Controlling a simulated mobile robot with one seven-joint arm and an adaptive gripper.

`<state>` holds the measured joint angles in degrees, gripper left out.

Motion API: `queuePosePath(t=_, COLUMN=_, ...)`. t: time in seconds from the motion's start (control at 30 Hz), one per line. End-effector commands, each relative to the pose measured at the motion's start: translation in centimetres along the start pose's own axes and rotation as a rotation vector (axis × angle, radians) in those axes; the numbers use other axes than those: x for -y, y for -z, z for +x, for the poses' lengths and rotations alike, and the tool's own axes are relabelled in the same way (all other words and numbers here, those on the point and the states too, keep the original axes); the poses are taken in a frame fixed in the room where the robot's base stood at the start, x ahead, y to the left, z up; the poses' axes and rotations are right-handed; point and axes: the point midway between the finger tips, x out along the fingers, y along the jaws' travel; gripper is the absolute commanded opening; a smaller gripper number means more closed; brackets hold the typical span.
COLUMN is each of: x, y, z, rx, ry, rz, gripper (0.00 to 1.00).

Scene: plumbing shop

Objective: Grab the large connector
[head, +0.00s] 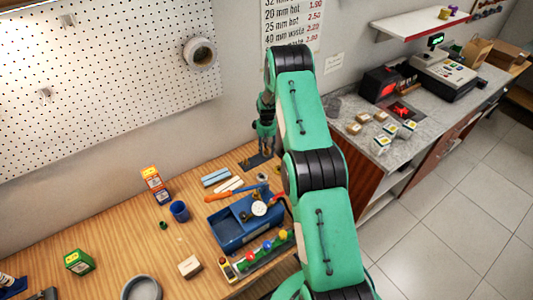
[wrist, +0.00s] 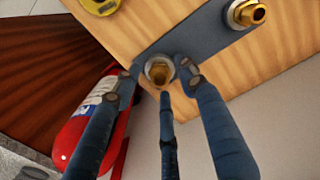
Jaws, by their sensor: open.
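My gripper (wrist: 161,76) is open and points down at the far corner of the wooden bench in the wrist view. Its fingers stand around a round metal connector (wrist: 159,73) with a silver rim and brass inside. Whether they touch it I cannot tell. This connector is at one end of a dark blue-grey strip (wrist: 200,35). A second connector (wrist: 246,13), brass with a silver collar, is on the strip farther right. Which one is larger is hard to tell. In the head view my gripper (head: 265,132) is above the strip (head: 262,161); the connectors are not clear there.
A red fire extinguisher (wrist: 75,140) stands beyond the bench edge, close to the left finger. A yellow round item (wrist: 101,4) lies at the top. On the bench are a blue tool case (head: 235,228), a blue cup (head: 180,211) and a pegboard wall (head: 110,85) behind.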

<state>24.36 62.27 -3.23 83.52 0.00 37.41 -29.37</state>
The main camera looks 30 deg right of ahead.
Motion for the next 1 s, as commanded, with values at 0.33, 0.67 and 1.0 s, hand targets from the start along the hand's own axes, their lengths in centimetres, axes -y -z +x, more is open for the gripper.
queuePosePath(t=0.33, x=0.0, y=-0.01, z=0.0, rx=0.0, ry=0.0, rz=0.0, gripper=0.1)
queuePosePath(t=0.67, x=0.01, y=-0.02, z=0.01, rx=0.0, ry=0.0, rz=0.0, gripper=0.0)
queuePosePath(t=1.0, x=-0.01, y=0.01, z=-0.4, rx=0.0, ry=0.0, rz=0.0, gripper=0.0)
